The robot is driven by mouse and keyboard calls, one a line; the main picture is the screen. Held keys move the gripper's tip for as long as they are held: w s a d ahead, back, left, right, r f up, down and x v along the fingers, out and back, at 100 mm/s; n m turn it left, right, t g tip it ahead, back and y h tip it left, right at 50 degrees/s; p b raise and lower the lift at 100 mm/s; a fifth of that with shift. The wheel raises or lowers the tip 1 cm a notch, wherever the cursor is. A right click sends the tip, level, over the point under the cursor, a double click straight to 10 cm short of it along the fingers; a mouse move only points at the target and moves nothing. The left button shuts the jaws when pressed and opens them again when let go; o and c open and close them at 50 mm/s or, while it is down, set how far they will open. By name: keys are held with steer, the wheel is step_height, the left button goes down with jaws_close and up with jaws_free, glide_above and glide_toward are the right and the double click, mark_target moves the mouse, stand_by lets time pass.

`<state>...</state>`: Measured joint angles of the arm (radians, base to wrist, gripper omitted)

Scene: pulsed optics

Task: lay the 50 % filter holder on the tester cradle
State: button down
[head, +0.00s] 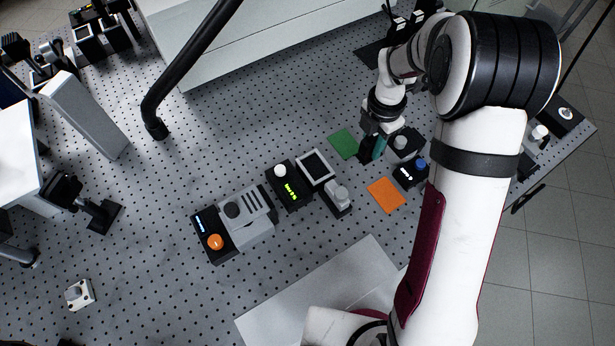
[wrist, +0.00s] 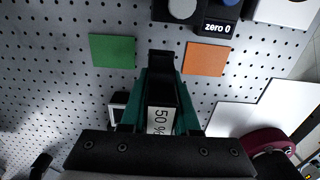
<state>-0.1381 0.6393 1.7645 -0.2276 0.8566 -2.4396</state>
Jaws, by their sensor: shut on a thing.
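My gripper (wrist: 161,80) has teal fingers closed on the 50 % filter holder, a narrow black piece with a white label (wrist: 159,121) reading "50 %". In the head view my gripper (head: 372,152) hangs by the green square, with the holder largely hidden. A black unit (head: 409,174) with a blue knob and a display reading "zero 0" (wrist: 217,27) stands beyond the coloured squares. Beside it is a dark box with a round grey top (head: 401,142), also in the wrist view (wrist: 182,8). I cannot tell for certain which part is the tester cradle.
A green square (head: 343,143) and an orange square (head: 386,194) lie flat on the perforated table.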

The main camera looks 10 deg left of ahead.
steer(key=s+a+r+m, duration=0.2)
steer(key=a+r+m, duration=0.1)
steer(key=a+m, duration=0.55)
steer(key=m, duration=1)
glide_above(315, 167)
steer(key=shift+f+n, duration=0.25)
steer(key=shift+f, duration=1.3)
steer(key=shift+f, duration=0.6)
steer(key=shift+f, duration=0.35)
steer(key=c, duration=0.6)
jaws_free()
